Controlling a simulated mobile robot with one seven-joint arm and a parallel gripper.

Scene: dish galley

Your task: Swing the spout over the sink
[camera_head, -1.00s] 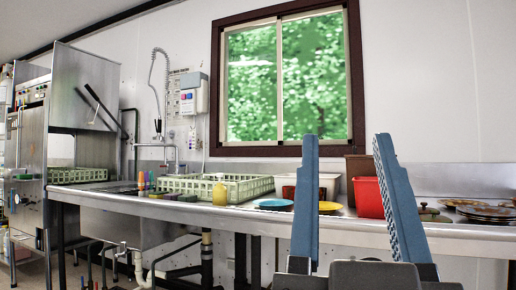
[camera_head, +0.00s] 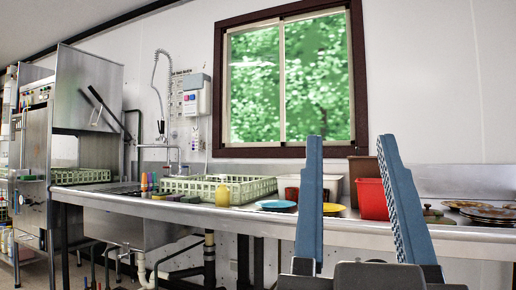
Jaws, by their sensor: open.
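The spout (camera_head: 165,148) is a thin metal pipe at the back of the counter on the left, beside the tall coiled spray hose (camera_head: 154,82). The sink (camera_head: 118,227) is a steel basin set under the counter at the left; its inside is hidden from this low angle. I cannot tell exactly how the spout lies over the basin. My gripper (camera_head: 350,142) is in the right foreground with its two blue fingers upright and wide apart. It is open and empty, well to the right of the spout and apart from it.
A red bin (camera_head: 372,199), a blue plate (camera_head: 277,205) and stacked plates (camera_head: 490,213) are at right. A dishwasher (camera_head: 85,110) stands far left.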

